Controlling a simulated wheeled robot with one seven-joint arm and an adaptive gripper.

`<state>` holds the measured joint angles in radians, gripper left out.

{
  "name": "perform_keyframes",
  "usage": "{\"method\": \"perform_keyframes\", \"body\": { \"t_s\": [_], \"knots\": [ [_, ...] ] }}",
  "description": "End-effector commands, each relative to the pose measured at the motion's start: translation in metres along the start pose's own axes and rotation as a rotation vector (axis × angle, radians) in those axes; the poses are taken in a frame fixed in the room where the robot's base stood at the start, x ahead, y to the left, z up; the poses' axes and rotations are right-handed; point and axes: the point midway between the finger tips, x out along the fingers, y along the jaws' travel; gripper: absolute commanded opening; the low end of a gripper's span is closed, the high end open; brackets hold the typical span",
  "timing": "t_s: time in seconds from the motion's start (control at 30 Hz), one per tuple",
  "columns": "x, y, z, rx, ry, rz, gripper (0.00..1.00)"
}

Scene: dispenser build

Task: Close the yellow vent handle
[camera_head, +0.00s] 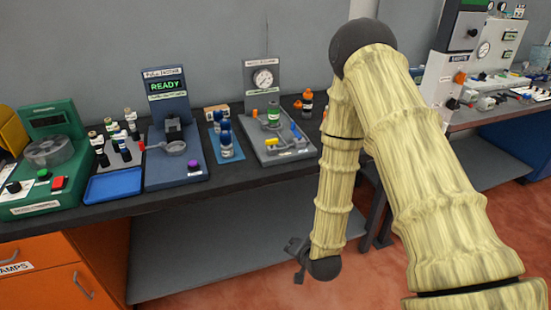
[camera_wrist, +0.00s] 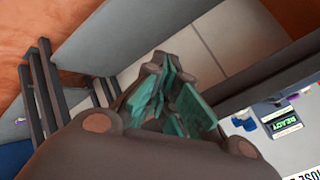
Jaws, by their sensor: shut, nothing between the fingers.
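The yellow vent handle (camera_head: 272,142) appears as a small yellow bar on the front part of the grey gauge station (camera_head: 300,152), on the dark bench. A blue handle (camera_head: 295,130) is to its right on the same station. The vent handle is too small to tell its exact setting. My gripper (camera_head: 297,260) hangs below and in front of the bench edge, well apart from the station. Its teal-padded fingers show in the wrist view (camera_wrist: 172,92), with nothing held. The wrist view does not show the vent handle.
A round gauge (camera_head: 263,78) stands upright behind the station. A blue mat with blue-capped bottles (camera_head: 226,140) is to its left, then the READY machine (camera_head: 167,86). Orange-capped bottles (camera_head: 307,102) stand behind right. The bench front edge lies between my gripper and the station.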

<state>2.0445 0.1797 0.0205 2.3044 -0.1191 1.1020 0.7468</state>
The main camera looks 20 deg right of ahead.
Motion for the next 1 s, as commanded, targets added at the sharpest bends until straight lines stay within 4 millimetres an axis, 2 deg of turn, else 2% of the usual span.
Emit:
{"method": "perform_keyframes", "body": {
  "t_s": [0.03, 0.1, 0.2, 0.3, 0.4, 0.5, 0.6, 1.0],
  "knots": [
    [0.016, -0.02, -0.024, 0.085, 0.064, -0.08, 0.0],
    [0.023, -0.052, -0.061, 0.211, 0.139, -0.196, 0.0],
    [0.023, -0.093, -0.108, 0.371, 0.214, -0.357, 0.0],
    [0.016, -0.125, -0.145, 0.495, 0.256, -0.494, 0.0],
    [0.007, -0.146, -0.171, 0.58, 0.278, -0.595, 0.0],
    [0.001, -0.158, -0.185, 0.626, 0.284, -0.652, 0.0],
    [-0.002, -0.162, -0.19, 0.643, 0.286, -0.673, 0.0],
    [0.001, -0.165, -0.193, 0.643, 0.286, -0.672, 0.0]
  ]
}}
